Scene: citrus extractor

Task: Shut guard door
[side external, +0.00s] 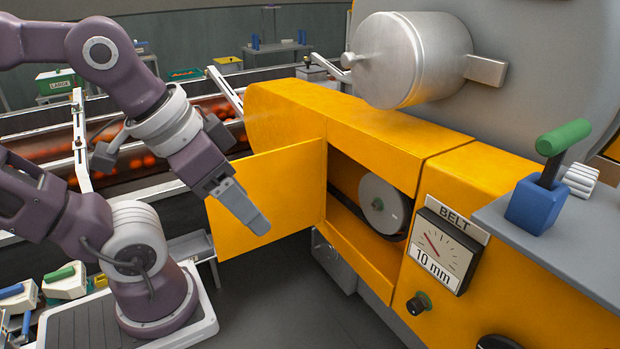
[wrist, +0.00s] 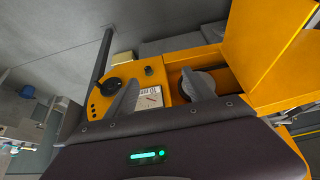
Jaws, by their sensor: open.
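The guard door (side external: 293,190) is a flat yellow panel. It stands swung out from the left edge of an opening in the yellow machine housing, so the opening is uncovered. A grey pulley (side external: 384,206) and dark belt show inside the opening; the pulley also shows in the wrist view (wrist: 198,84). My gripper (side external: 245,208) is in front of the door's outer part in the side view; I cannot tell whether it touches. In the wrist view my gripper's two fingers (wrist: 160,78) are spread apart with nothing held between them.
The belt gauge (side external: 440,248) and a dark knob (side external: 418,303) are right of the opening. A grey shelf (side external: 560,235) with a green-handled blue lever (side external: 541,190) juts out farther right. A metal drum (side external: 395,60) hangs above. Conveyor rails (side external: 80,150) run behind my arm.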

